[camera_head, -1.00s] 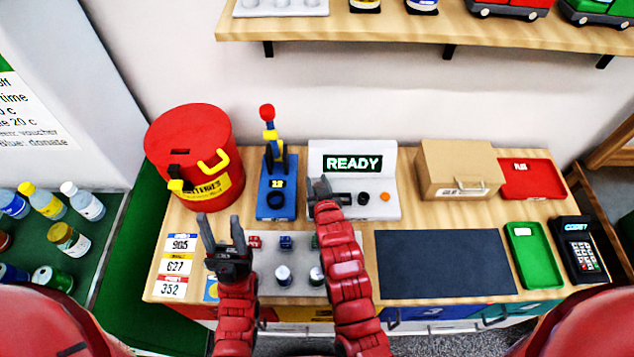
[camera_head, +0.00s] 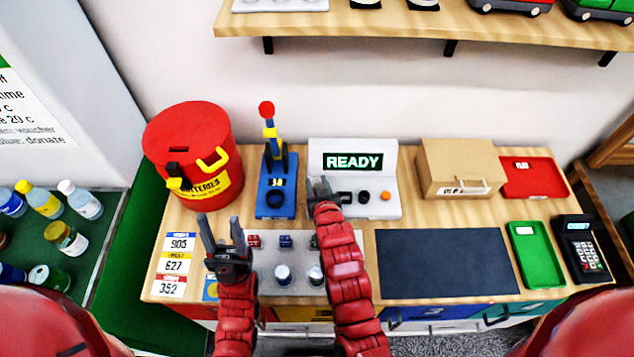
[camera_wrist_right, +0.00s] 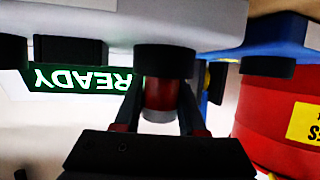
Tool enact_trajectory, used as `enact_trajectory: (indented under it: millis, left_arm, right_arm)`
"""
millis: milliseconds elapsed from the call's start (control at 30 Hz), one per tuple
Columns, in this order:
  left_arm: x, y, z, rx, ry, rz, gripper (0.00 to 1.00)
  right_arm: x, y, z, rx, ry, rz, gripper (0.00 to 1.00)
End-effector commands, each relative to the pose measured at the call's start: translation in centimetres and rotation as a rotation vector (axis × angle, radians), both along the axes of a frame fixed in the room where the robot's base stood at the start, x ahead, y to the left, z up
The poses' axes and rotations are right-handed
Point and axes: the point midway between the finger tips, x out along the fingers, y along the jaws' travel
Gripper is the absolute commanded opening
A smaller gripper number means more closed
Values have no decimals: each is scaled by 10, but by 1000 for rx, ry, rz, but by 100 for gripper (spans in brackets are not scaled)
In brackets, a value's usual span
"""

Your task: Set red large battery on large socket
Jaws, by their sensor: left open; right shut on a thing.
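The red large battery (camera_wrist_right: 160,97) is between the fingers of my right gripper, which is shut on it. The right gripper (camera_head: 322,186) is at the left part of the white tester (camera_head: 352,151), which shows READY. In the right wrist view, upside down, the battery's end meets or overlaps a wide dark ring (camera_wrist_right: 165,60), apparently the large socket. I cannot tell whether it is seated. In the head view the battery is hidden by the gripper. My left gripper (camera_head: 221,232) is open and empty above the left end of the grey tray (camera_head: 262,268).
A blue device (camera_head: 276,205) with a lever stands just left of the tester. The red battery bin (camera_head: 190,140) is further left. Small batteries stand on the grey tray. A cardboard box (camera_head: 458,165), dark mat (camera_head: 445,262) and green tray (camera_head: 536,258) lie to the right.

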Motion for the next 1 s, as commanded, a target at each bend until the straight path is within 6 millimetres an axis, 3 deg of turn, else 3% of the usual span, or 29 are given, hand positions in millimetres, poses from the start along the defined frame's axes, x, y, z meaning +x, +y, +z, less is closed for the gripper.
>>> enact_trajectory:
  millis: [33,100,467,1000]
  left_arm:
    - [0,0,-1,0,0,0,50]
    - [0,0,0,0,0,0,50]
    - [0,0,2,0,0,0,50]
    - [0,0,21,0,0,0,50]
  right_arm:
    - [0,0,-1,0,-1,0,42]
    - [0,0,0,0,-1,0,52]
    - [-4,0,1,0,1,1,52]
    - [-47,-9,20,-1,1,1,52]
